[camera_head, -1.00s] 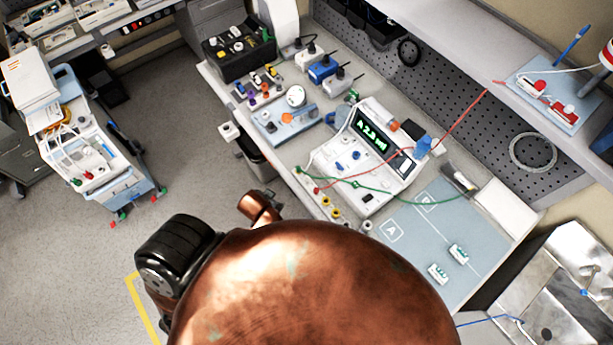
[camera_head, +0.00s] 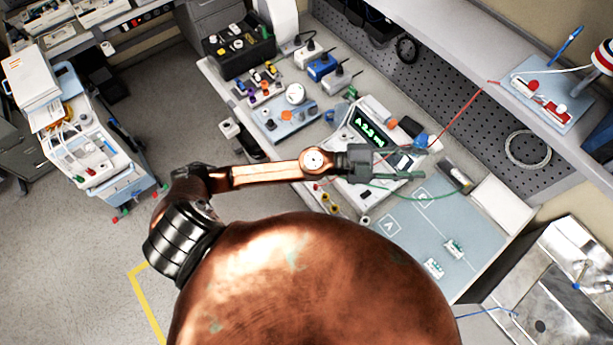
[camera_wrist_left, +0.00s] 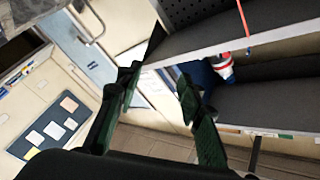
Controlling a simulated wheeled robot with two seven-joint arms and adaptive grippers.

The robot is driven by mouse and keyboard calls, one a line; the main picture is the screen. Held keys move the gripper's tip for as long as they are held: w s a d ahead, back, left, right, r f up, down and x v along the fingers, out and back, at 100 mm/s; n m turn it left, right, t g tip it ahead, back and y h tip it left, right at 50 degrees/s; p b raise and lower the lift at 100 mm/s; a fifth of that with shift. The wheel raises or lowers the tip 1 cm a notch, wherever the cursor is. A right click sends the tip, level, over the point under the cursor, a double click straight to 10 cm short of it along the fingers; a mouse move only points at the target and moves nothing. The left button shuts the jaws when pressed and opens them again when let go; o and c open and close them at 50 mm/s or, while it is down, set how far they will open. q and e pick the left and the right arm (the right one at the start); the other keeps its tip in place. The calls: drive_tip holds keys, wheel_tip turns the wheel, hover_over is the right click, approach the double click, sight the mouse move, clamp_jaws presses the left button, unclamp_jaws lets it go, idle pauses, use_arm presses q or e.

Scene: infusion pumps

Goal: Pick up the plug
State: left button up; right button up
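I cannot tell for certain which item is the plug. Candidates are a small blue piece (camera_head: 420,141) by the meter, near the red lead, and several plug-like blocks with black cables at the bench's back, such as the blue block (camera_head: 321,67). My left gripper (camera_head: 414,161) reaches over the bench, above the right part of the white meter (camera_head: 349,190). Its fingers are apart with nothing between them; the blue piece shows near its upper fingertip. In the left wrist view the fingers (camera_wrist_left: 160,80) are also apart and empty. My right gripper is not in view.
A red lead (camera_head: 466,112) runs up to the shelf (camera_head: 440,48). A green lead (camera_head: 398,195) lies near the meter. A blue-grey mat (camera_head: 430,225) holds two small white-green parts. A sink (camera_head: 550,310) stands at right, a cart (camera_head: 90,155) at left.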

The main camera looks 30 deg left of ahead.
use_arm(q)
drive_tip(key=s+d+f+m+g+y, duration=0.1)
drive_tip(key=s+d+f+m+g, duration=0.1)
drive_tip(key=s+f+m+g, duration=0.3)
drive_tip(key=s+a+f+m+g+y, duration=0.1)
drive_tip(key=a+f+g+y, duration=0.45)
drive_tip(key=f, duration=0.95)
drive_tip(key=w+a+f+y, duration=0.1)
drive_tip(key=a+f+y, duration=0.1)
drive_tip(key=a, duration=0.7)
drive_tip(key=w+a+f+t+y, duration=0.1)
drive_tip(key=a+y, duration=0.3)
drive_tip(key=a, duration=0.4)
drive_tip(key=w+a+f+n+y, duration=0.1)
drive_tip(key=a+f+y, duration=0.2)
drive_tip(key=a, duration=0.6)
drive_tip(key=shift+w+a+f+y, duration=0.25)
drive_tip(key=shift+w+a+y, duration=0.05)
drive_tip(key=shift+y, duration=0.05)
drive_tip(key=f+p, duration=0.1)
drive_tip(key=f, duration=0.1)
drive_tip(key=f+p, duration=0.1)
drive_tip(key=f, duration=0.1)
drive_tip(key=f+p, duration=0.1)
drive_tip(key=f, duration=0.1)
drive_tip(key=shift+a+f, duration=0.25)
drive_tip(key=shift+f, duration=0.6)
drive_tip(key=shift+c, duration=0.7)
